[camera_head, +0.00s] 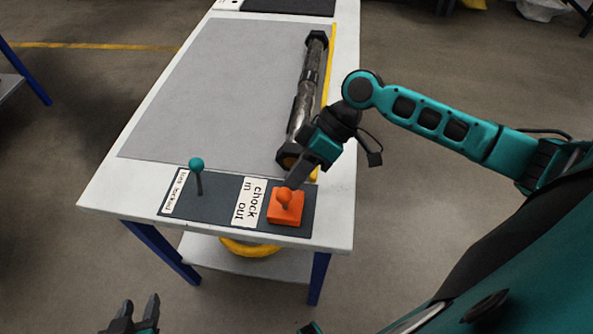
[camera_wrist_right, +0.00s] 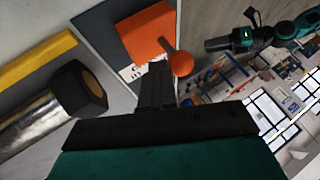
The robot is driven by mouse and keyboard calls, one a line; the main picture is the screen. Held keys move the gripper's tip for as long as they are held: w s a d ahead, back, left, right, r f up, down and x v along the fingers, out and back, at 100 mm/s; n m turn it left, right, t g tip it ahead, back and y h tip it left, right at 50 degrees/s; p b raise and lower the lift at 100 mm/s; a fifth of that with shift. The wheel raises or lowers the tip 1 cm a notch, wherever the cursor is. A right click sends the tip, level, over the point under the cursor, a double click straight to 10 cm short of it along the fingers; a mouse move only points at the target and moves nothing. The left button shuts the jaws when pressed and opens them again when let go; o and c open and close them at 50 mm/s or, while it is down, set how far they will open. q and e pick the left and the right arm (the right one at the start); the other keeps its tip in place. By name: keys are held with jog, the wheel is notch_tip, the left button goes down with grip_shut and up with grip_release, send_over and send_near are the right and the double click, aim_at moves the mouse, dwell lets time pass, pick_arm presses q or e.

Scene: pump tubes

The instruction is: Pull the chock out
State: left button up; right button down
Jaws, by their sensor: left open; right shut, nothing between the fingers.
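The chock is an orange block (camera_head: 286,212) with a round orange knob, on the dark panel at the table's near edge. It also shows in the right wrist view (camera_wrist_right: 145,36), with its knob (camera_wrist_right: 181,64) sticking out. My right gripper (camera_head: 290,184) is shut and empty, with its fingertips just above and beside the knob. In the right wrist view its fingers (camera_wrist_right: 155,72) end close to the knob; I cannot tell whether they touch. My left gripper (camera_head: 136,312) is open and empty, low at the bottom edge, away from the table.
A metal tube (camera_head: 304,98) with black hex ends lies on the grey mat (camera_head: 220,80), along a yellow strip (camera_head: 328,75). A teal-knobbed lever (camera_head: 197,166) stands left of the "chock in out" label (camera_head: 249,202). The mat's left side is clear.

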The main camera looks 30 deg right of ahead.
jog(key=p+v, duration=0.1)
jog(key=v, duration=1.2)
jog(key=shift+a+f, duration=0.1)
